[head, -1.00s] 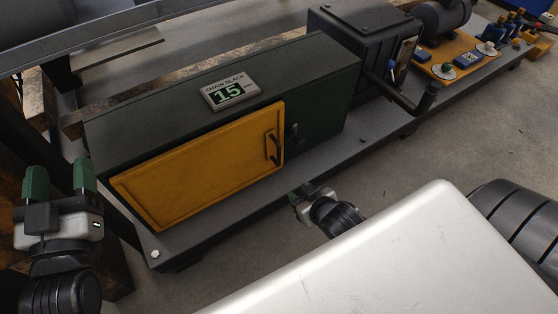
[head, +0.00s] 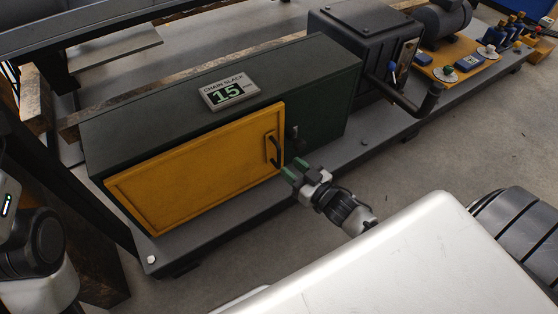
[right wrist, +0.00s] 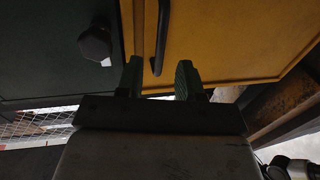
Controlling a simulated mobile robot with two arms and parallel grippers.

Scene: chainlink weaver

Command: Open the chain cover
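The yellow chain cover (head: 200,165) lies flat against the front of the dark green housing (head: 200,88) and looks closed. Its black bar handle (head: 275,149) is near its right edge. My right gripper (head: 290,172) is just below and in front of the handle. In the right wrist view its green fingers (right wrist: 158,80) are open and apart, with the handle's lower end (right wrist: 158,62) showing between them; I cannot tell if they touch it. A black knob (right wrist: 95,42) sits on the green panel beside the cover. My left gripper (head: 6,204) is cut off at the left edge, its fingers out of view.
A display (head: 231,92) reading "CHAIN SLACK 15" lies on the housing. A black box (head: 362,45) with a crank (head: 420,103) stands to its right. The grey base (head: 215,220) juts out below the cover.

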